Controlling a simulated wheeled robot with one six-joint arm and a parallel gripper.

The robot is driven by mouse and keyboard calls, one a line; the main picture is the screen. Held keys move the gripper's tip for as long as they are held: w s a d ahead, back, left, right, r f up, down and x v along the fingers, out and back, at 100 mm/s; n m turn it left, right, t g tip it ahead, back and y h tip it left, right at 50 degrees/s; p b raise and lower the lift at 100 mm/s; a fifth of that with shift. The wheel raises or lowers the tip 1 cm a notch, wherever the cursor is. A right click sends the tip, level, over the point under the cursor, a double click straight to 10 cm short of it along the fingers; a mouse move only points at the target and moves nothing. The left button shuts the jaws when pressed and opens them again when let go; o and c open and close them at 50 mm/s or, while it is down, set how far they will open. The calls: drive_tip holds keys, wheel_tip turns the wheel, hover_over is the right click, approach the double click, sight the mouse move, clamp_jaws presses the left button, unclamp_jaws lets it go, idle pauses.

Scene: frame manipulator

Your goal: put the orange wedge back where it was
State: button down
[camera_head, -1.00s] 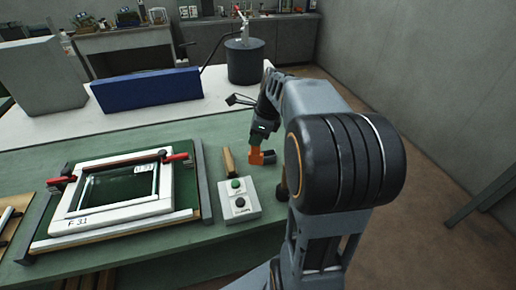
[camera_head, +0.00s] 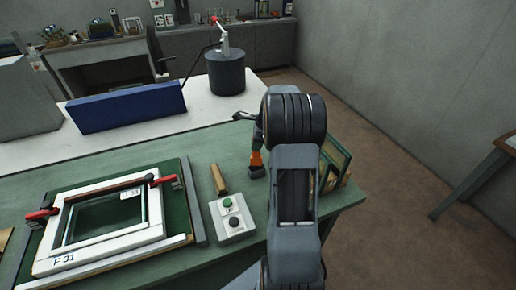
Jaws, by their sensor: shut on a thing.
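The orange wedge (camera_head: 256,159) is at the end of my arm, low over the green table, left of my forearm. My gripper (camera_head: 257,151) is shut on it from above; the fingers are small and dark. A small dark piece (camera_head: 257,173) lies directly below the wedge. I cannot tell whether the wedge touches it or the table.
A wooden piece (camera_head: 219,180) and a button box (camera_head: 232,217) lie left of the wedge. A white frame (camera_head: 98,258) with red clamps sits farther left. Small frames (camera_head: 335,160) stand at the right table edge. A blue block (camera_head: 127,106) is behind.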

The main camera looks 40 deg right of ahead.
drive_tip(key=shift+w+d+f+p, duration=0.1)
drive_tip(key=shift+d+f, duration=0.05)
drive_tip(key=shift+f, duration=0.55)
drive_tip(key=shift+w+d+f+p, duration=0.1)
drive_tip(key=shift+d+f+p, duration=0.05)
drive_tip(key=shift+f, duration=0.6)
drive_tip(key=shift+w+d+f+p, duration=0.1)
drive_tip(key=shift+d+f, duration=0.05)
drive_tip(key=shift+f, duration=0.7)
drive_tip(key=shift+f+b, duration=0.3)
drive_tip(key=shift+f, duration=0.2)
drive_tip(key=c, duration=1)
unclamp_jaws()
